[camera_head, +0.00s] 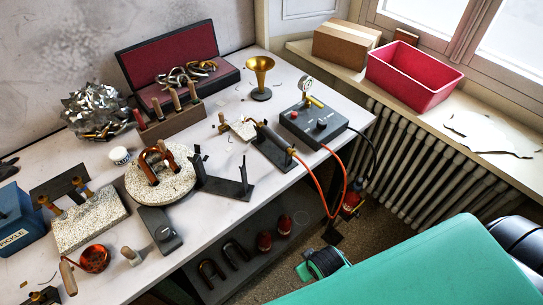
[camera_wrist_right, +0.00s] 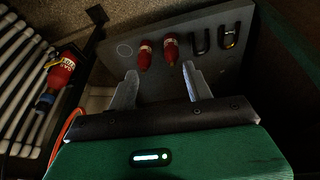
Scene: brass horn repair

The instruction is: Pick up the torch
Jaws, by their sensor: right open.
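The torch (camera_head: 275,137) lies tilted on a dark stand (camera_head: 272,156) near the front right edge of the workbench in the head view. An orange-red hose (camera_head: 316,181) runs from its lower end over the bench edge. My right gripper (camera_wrist_right: 158,88) shows in the right wrist view with its two pale fingers apart and nothing between them. It is away from the torch, facing the lower shelf. The torch is not seen in the wrist view. My left gripper is not in view.
A control box with a gauge (camera_head: 313,124) and a brass bell (camera_head: 260,78) stand near the torch. A red extinguisher (camera_wrist_right: 60,72) is left of my right gripper. A ribbed radiator (camera_head: 430,165) is at the right.

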